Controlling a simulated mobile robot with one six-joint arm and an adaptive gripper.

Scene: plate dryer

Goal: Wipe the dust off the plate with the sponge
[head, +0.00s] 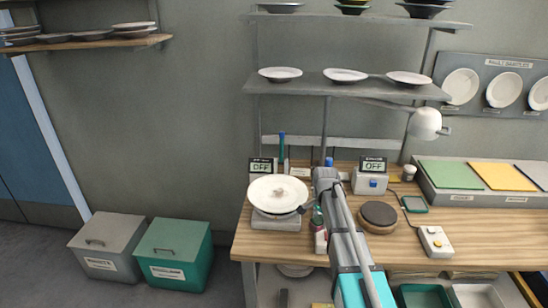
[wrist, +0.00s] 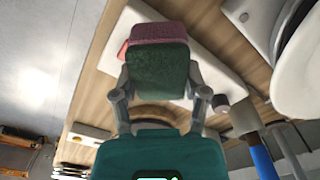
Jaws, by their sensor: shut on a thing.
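The white plate (head: 265,187) lies on a pale stand (head: 274,222) at the left of the wooden table, with a brownish patch (head: 278,191) near its middle. In the wrist view, part of a white round thing, likely the plate (wrist: 307,75), shows at the right edge. My gripper (wrist: 160,82) is shut on the sponge (wrist: 158,72), which has a dark green face and a pink layer behind it. In the head view, my arm hides most of the gripper, just right of the plate. The sponge appears apart from the plate.
A brown round pad (head: 378,214) and a box with a blue button and an "OFF" display (head: 373,166) stand right of my arm. A white lamp (head: 425,123) hangs above. A shelf (head: 350,90) with plates is behind. Grey and green bins stand on the floor.

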